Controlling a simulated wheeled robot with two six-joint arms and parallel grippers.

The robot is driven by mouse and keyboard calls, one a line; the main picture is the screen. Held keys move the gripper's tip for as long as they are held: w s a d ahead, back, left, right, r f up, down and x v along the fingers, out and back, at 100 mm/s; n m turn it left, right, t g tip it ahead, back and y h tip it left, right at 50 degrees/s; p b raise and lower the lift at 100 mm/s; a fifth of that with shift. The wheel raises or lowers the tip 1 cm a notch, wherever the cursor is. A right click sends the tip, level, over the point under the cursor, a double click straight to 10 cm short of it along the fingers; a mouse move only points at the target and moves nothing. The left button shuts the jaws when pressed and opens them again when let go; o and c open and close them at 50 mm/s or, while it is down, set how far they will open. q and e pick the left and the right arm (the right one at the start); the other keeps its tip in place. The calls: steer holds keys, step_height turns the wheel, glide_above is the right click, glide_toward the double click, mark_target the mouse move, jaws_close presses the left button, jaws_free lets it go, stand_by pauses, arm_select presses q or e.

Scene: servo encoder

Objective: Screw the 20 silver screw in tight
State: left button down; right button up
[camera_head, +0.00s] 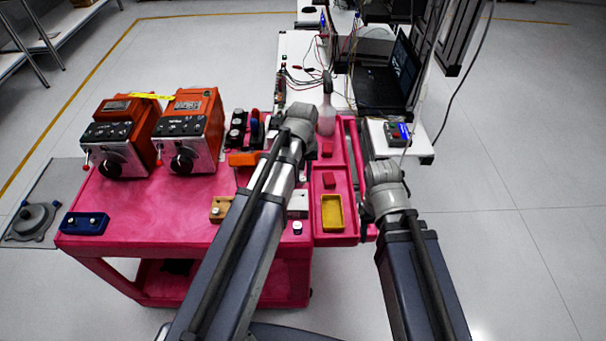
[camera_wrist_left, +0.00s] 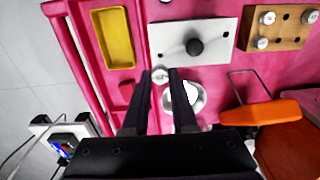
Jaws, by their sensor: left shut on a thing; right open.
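In the left wrist view my left gripper (camera_wrist_left: 161,76) is shut on a small round silver screw (camera_wrist_left: 160,75), seen head-on between the fingertips. No number can be read on it. A white plate with a black knob (camera_wrist_left: 222,36) lies just beyond the fingertips, apart from them. A wooden block (camera_wrist_left: 289,38) with several silver screws stands to its right; it also shows in the head view (camera_head: 220,208). In the head view my left arm hides its own fingers. My right arm shows there, but its fingers are hidden.
An orange tool (camera_wrist_left: 262,112) and a round white-and-silver object (camera_wrist_left: 193,95) lie close to my left fingers. A loose silver piece (camera_head: 297,228) stands near the front edge.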

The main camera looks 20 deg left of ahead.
arm_select(q)
steer(key=shift+f+b, duration=2.2)
steer(key=shift+f, duration=0.25)
steer(key=shift+f+b, duration=1)
steer(key=c, duration=1.3)
jaws_free()
jaws_close()
